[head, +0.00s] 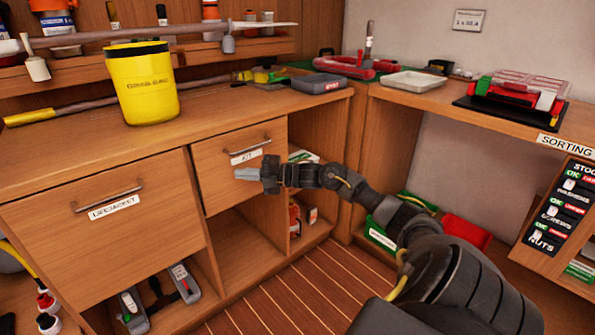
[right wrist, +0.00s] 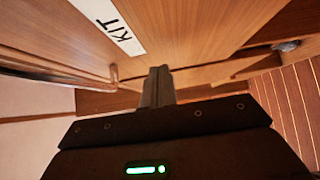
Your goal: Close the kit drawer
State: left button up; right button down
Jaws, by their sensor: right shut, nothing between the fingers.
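The kit drawer (head: 214,168) is the smaller wooden drawer in the cabinet, with a metal handle (head: 250,146) and a white label. In the head view its front looks about flush with the cabinet, and no clear gap shows. My right gripper (head: 243,174) is shut and empty in front of the drawer's lower part, below the label. In the right wrist view the shut fingers (right wrist: 159,82) point towards the wooden front, near the KIT label (right wrist: 122,36). I cannot tell whether they touch it. My left gripper is not in view.
The life jacket drawer (head: 150,232) is to the left and looks shut. Open compartments lie below and to the right of the kit drawer. A yellow tub (head: 148,95) stands on the countertop. Green and red boxes (head: 466,231) are on the floor side at the right.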

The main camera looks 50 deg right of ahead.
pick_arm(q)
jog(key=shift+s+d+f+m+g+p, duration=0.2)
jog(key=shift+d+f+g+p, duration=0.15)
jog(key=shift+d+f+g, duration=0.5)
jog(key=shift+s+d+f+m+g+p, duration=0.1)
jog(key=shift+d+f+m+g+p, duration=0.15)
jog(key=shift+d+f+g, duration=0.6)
pick_arm(e)
jog(key=a+v, duration=0.1)
jog(key=v, duration=1.1)
jog(key=shift+s, duration=0.35)
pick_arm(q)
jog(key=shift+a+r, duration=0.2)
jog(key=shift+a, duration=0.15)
pick_arm(e)
jog(key=shift+a, duration=0.1)
